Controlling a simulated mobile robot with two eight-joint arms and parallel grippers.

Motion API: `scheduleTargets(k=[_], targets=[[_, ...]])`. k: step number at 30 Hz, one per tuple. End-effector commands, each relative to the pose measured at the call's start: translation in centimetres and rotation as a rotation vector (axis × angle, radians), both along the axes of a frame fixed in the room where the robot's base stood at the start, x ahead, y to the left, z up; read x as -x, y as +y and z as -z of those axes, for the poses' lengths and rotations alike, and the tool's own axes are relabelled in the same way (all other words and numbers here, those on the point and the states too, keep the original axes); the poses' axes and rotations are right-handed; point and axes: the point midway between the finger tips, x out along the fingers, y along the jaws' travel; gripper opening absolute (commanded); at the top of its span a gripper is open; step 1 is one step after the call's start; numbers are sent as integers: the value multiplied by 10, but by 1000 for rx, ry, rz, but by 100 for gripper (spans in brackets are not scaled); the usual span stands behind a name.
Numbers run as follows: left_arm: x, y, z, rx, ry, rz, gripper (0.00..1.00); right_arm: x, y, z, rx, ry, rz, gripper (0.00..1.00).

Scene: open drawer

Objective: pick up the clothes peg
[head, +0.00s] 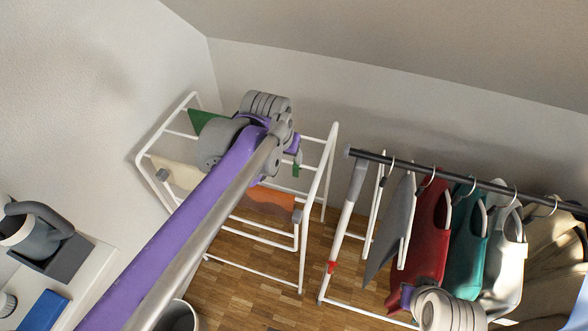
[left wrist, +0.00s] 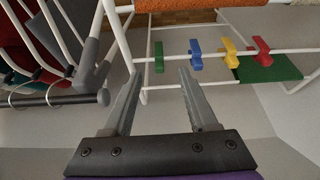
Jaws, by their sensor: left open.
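Several clothes pegs sit on a white rail of the drying rack in the left wrist view: a green peg (left wrist: 159,57), a blue peg (left wrist: 195,54), a yellow peg (left wrist: 230,53) and a red peg (left wrist: 261,50). My left gripper (left wrist: 157,72) is open and empty. The green peg appears between its fingertips, slightly beyond them; the blue peg is just right of the right finger. In the head view my left gripper (head: 297,157) is at the rack, with a green peg (head: 296,171) below it; my arm hides the other pegs. My right gripper's fingers do not show.
The white drying rack (head: 318,180) holds orange, green and cream cloths. A clothes rail (head: 420,173) with several hung garments stands to its right. A white surface at left holds a grey object (head: 42,240) and a blue item (head: 42,311).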

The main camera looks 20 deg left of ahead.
Motion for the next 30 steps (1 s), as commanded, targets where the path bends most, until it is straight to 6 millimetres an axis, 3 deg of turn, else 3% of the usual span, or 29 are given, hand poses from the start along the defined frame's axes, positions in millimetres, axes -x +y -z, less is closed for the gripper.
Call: scheduleTargets(k=[3,6,15,23,30], targets=[[-29,-6,-3,0,10,5,59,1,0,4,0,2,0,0],[-41,-8,-3,-1,14,6,59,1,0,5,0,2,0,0],[-59,-9,35,-1,14,6,59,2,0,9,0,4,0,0],[-67,-8,55,-1,14,6,59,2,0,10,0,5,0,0],[-79,-6,88,0,14,7,59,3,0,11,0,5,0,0]])
